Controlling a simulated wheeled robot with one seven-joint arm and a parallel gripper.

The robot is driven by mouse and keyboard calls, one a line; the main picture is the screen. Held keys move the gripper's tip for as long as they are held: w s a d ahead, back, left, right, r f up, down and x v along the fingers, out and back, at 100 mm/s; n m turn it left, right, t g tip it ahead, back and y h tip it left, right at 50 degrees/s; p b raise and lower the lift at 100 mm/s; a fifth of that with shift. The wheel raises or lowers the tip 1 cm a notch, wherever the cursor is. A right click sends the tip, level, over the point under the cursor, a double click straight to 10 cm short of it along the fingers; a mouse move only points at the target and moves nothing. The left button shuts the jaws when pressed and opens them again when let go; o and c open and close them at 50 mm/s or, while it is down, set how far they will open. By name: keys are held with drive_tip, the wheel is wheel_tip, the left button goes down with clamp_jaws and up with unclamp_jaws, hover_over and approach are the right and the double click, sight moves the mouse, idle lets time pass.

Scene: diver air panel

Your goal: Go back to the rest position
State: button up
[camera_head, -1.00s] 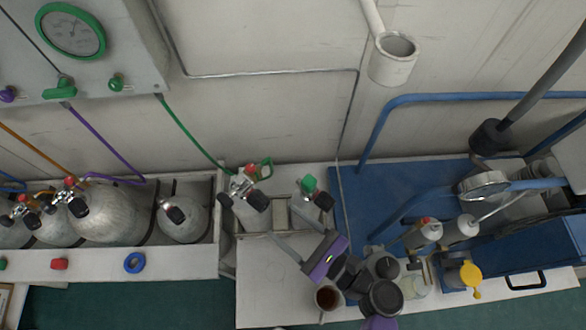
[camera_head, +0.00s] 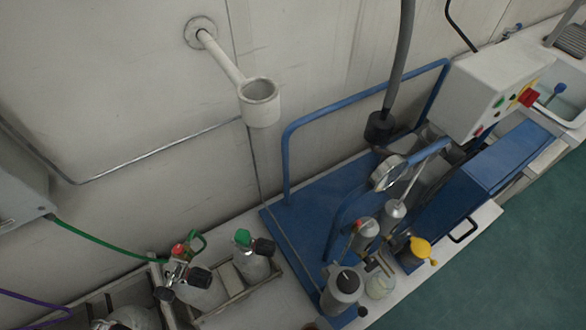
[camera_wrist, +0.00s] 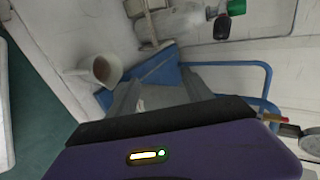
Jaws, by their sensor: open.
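My gripper (camera_wrist: 160,92) shows in the wrist view as a purple body with two grey fingers. My gripper is not visible in the head view.
In the head view, cylinders with a red-and-green valve (camera_head: 190,278) and a green cap (camera_head: 243,238) stand at lower left. A blue platform (camera_head: 293,225) with rails bears pump gear. Green floor (camera_head: 520,240) is clear at right.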

drive_tip(key=s+d+r+n+t+h, duration=0.2)
drive_tip(key=d+r+n, duration=0.4)
drive_tip(key=r, duration=0.5)
drive_tip(key=s+d+r+n+t+h, duration=0.3)
drive_tip(key=d+r+n, duration=0.3)
drive_tip(key=r, duration=0.5)
drive_tip(key=shift+s+r, duration=0.15)
drive_tip(key=shift+s, duration=0.45)
